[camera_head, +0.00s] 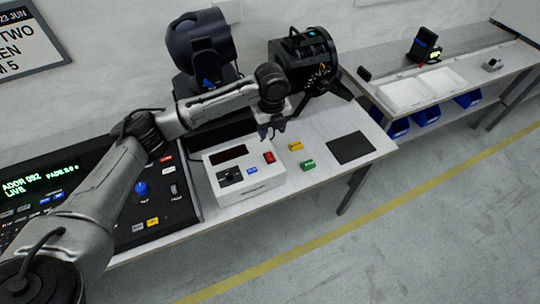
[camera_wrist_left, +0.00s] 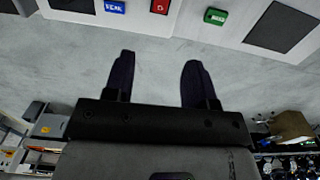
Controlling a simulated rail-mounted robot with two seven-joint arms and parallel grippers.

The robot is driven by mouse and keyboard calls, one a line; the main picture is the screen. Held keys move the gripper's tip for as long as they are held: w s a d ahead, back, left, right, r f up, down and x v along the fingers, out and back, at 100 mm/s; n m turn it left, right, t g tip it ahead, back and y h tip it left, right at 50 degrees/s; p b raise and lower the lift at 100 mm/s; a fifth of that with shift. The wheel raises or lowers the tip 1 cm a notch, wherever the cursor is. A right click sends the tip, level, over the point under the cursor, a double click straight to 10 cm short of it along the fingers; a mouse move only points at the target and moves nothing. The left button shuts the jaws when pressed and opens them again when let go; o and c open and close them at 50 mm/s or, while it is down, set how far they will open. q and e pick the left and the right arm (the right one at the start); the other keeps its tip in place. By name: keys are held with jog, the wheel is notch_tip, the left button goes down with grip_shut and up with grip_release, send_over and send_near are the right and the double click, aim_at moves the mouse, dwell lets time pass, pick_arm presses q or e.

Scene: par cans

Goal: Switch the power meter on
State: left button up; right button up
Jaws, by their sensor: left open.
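The power meter (camera_head: 240,190) is a white box on the table with a dark display (camera_head: 229,153), a black knob (camera_head: 230,175), a blue label (camera_head: 251,170) and a red switch (camera_head: 269,157). My left gripper (camera_head: 271,134) is open and empty, above the table near the box's far right corner, apart from the switch. In the left wrist view, the open fingers (camera_wrist_left: 156,68) point up the picture. The red switch (camera_wrist_left: 160,6) and the blue label (camera_wrist_left: 115,6) are cut by the top edge there. Whether the switch is on cannot be told. My right gripper is not seen.
A yellow block (camera_head: 296,146) and a green block (camera_head: 307,164) lie right of the meter, beside a black mat (camera_head: 350,147). A lighting console (camera_head: 150,215) stands left. Stage lights (camera_head: 200,45) (camera_head: 303,58) stand behind. A second bench with white trays (camera_head: 405,94) is further right.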

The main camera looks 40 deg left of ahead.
aim_at(271, 159)
pick_arm(q)
notch_tip(271, 159, down, 12)
jog(key=shift+f+b, duration=0.2)
jog(key=shift+b, duration=0.95)
jog(key=shift+f, duration=0.7)
